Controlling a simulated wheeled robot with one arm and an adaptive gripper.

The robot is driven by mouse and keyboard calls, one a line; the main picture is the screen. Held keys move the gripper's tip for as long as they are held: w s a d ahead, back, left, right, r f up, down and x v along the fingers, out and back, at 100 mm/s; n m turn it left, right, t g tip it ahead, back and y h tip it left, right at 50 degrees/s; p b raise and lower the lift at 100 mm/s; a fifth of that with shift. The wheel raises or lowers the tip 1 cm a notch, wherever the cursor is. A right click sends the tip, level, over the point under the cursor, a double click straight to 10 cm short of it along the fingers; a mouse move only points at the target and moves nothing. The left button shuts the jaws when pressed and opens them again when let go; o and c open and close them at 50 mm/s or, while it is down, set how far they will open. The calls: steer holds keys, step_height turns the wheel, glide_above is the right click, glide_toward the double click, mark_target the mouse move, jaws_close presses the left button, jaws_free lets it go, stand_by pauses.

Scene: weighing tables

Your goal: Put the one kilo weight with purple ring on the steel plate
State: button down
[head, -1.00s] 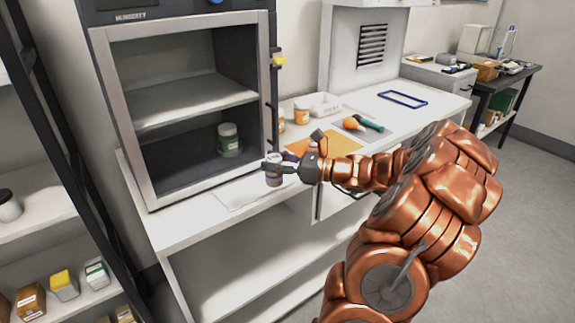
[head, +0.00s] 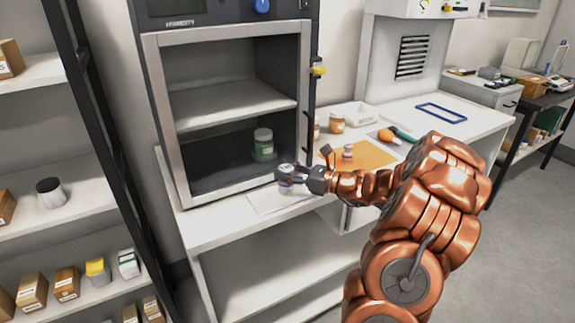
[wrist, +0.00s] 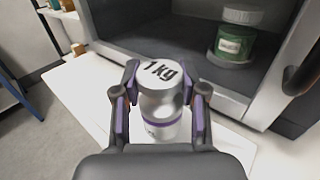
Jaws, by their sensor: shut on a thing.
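The one kilo weight (wrist: 160,88) is a silver cylinder with "1 kg" on top and a purple ring round its body. It shows upright in the wrist view, between the fingers of my gripper (wrist: 160,100), which is shut on it. In the head view the weight (head: 287,182) is at the tip of my gripper (head: 292,180), in front of the open cabinet. A pale flat plate, which looks like the steel plate (head: 268,204), lies on the counter beneath it. I cannot tell whether the weight touches the plate.
The open cabinet (head: 160,95) holds a green-labelled jar (head: 263,145) on its floor. An orange mat (head: 372,153) with a small bottle (head: 347,153), a white tray (head: 355,115) and a blue frame (head: 441,112) lie to the right. A shelf rack (head: 30,80) stands at the left.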

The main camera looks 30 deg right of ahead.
steer(key=shift+f, duration=0.15)
steer(key=shift+f, duration=0.1)
steer(key=c, duration=0.6)
jaws_free()
steer(key=shift+f, duration=0.15)
steer(key=shift+c, duration=0.2)
